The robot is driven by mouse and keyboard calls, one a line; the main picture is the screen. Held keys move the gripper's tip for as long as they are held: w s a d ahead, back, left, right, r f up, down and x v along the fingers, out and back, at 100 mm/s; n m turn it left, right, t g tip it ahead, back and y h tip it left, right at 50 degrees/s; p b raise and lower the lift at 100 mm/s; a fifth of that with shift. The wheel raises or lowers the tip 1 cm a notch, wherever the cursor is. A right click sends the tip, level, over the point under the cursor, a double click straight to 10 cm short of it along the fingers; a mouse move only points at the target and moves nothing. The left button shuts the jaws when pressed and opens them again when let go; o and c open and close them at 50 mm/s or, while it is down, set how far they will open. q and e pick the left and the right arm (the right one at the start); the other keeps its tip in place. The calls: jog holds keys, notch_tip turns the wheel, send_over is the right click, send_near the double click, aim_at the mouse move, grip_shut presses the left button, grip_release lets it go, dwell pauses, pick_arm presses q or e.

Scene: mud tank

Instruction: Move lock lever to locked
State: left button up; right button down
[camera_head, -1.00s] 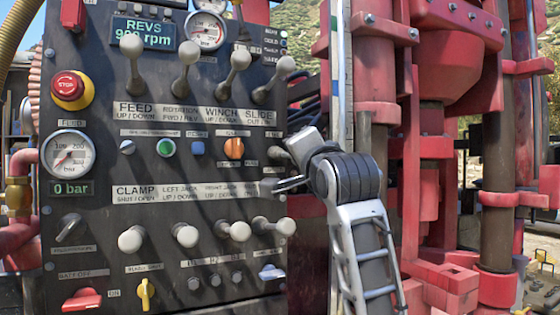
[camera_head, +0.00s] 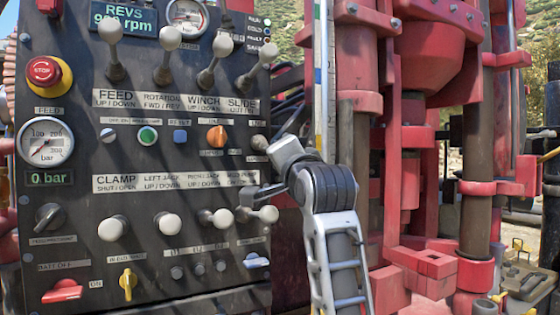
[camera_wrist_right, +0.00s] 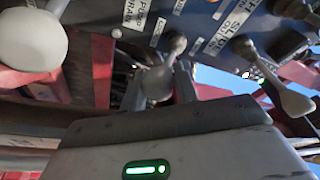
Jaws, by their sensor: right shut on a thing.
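The lock lever is a short metal lever with a rounded grey knob. In the right wrist view its knob (camera_wrist_right: 160,84) sits between the fingers of my right gripper (camera_wrist_right: 164,92), beside a "LOCK" label. In the head view the lever (camera_head: 259,143) stands at the right edge of the black control panel (camera_head: 80,150), below the SLIDE label. My right gripper (camera_head: 266,150) reaches it from the right and is shut on it. The gripper body hides part of the lever in the head view. My left gripper is not in view.
The slide lever (camera_head: 269,53) stands above, and a white-knobbed lever (camera_head: 264,214) sits just below my gripper. Several other levers fill the panel. A red emergency stop (camera_head: 42,72) is at upper left. Red rig columns (camera_head: 355,70) stand to the right.

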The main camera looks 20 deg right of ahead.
jog(key=shift+w+f, duration=0.15)
jog(key=shift+f, duration=0.2)
jog(key=c, duration=1.3)
grip_release()
jog(key=shift+o, duration=1)
jog(key=shift+w, duration=0.15)
jog(key=shift+s+r, duration=0.15)
jog(key=shift+s, duration=0.1)
jog(key=s+f+b, duration=0.2)
jog(key=s+b, duration=0.1)
jog(key=s, duration=1.2)
jog(key=shift+s+f, duration=0.15)
jog(key=shift+s, duration=0.1)
